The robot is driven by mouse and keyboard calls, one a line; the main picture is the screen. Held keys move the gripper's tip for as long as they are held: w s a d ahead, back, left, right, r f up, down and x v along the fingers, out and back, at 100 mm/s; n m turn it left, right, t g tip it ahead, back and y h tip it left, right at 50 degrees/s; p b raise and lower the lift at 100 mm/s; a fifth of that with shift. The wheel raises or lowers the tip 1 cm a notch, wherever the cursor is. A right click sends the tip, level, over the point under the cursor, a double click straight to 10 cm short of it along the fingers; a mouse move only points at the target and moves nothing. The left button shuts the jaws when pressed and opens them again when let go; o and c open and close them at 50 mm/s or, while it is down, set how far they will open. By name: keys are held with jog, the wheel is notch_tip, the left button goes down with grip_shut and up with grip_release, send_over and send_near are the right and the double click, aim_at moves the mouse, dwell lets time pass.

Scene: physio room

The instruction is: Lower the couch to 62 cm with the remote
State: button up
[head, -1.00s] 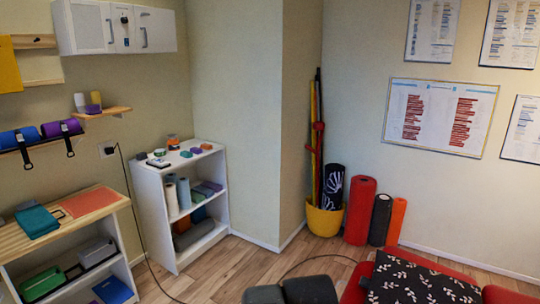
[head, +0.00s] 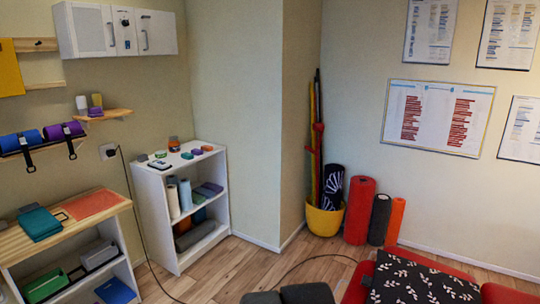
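The red couch (head: 354,293) shows only in part at the bottom right of the head view. A black cushion with a pale leaf pattern (head: 420,280) lies on it. The couch's height cannot be read from this view. I cannot make out a remote with certainty. A small dark-and-white item (head: 160,164) lies on top of the white shelf unit, too small to identify. My gripper is not in view.
A white shelf unit (head: 152,215) stands in the corner, left of a yellow pot (head: 325,221) with poles. Red, dark and orange rolls (head: 360,211) stand beside the pot. A wooden-topped unit (head: 100,222) is at left. A cable crosses the open wooden floor (head: 240,268).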

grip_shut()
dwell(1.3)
